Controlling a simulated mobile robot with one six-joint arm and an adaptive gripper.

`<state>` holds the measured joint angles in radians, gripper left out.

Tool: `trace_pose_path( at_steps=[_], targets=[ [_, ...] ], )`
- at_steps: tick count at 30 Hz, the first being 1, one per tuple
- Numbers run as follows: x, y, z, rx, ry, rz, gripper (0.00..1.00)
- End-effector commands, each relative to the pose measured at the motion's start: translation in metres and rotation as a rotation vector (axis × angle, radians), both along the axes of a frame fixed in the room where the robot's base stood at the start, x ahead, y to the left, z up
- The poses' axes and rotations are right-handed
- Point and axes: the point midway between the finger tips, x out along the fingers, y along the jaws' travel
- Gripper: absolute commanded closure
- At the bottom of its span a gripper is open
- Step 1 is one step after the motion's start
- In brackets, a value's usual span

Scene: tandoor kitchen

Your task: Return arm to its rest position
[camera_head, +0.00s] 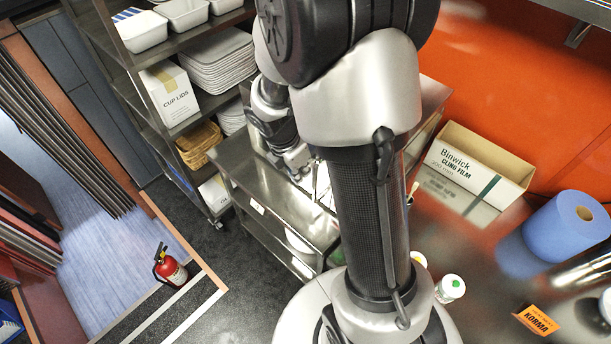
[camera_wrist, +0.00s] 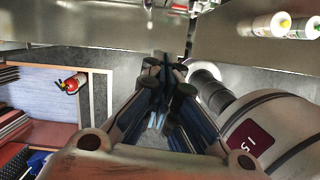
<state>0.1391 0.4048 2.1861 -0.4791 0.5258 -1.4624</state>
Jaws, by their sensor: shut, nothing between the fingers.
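My gripper shows in the wrist view (camera_wrist: 160,88), with its two fingers drawn together at the middle of the picture and nothing between them. In the head view my arm rises through the middle of the picture and bends over at the top. The wrist end (camera_head: 295,158) hangs behind the upper arm, over or close to a steel table (camera_head: 285,205); the arm partly hides it and the fingertips are hard to make out there. I cannot tell the exact gap between the gripper and the table.
A steel counter (camera_head: 480,290) at right holds a cling film box (camera_head: 478,165), a blue roll (camera_head: 565,228), a green-topped bottle (camera_head: 450,288) and an orange KORMA card (camera_head: 537,320). A shelf rack (camera_head: 140,90) stands upper left. A fire extinguisher (camera_head: 170,268) stands on the floor, lower left.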

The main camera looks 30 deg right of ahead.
Motion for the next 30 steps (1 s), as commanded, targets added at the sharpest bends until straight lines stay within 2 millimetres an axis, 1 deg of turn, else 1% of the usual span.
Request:
trace_pose_path(
  at_steps=[1, 3, 7, 10, 16, 19, 23, 26, 30],
  targets=[
    [0.001, 0.002, 0.012, -0.001, -0.005, 0.0, 1.0],
    [0.0, 0.005, 0.022, 0.0, -0.004, 0.001, 1.0],
    [-0.002, 0.008, 0.035, 0.0, -0.002, 0.0, 1.0],
    [-0.002, 0.01, 0.039, 0.0, -0.001, 0.001, 1.0],
    [-0.003, 0.01, 0.04, 0.0, -0.001, 0.0, 1.0],
    [-0.004, 0.012, 0.04, 0.003, -0.02, -0.035, 1.0],
    [-0.016, 0.021, 0.043, 0.027, -0.103, -0.21, 1.0],
    [-0.034, 0.033, 0.044, 0.072, -0.203, -0.435, 1.0],
    [-0.069, 0.054, 0.04, 0.173, -0.332, -0.782, 1.0]
  ],
)
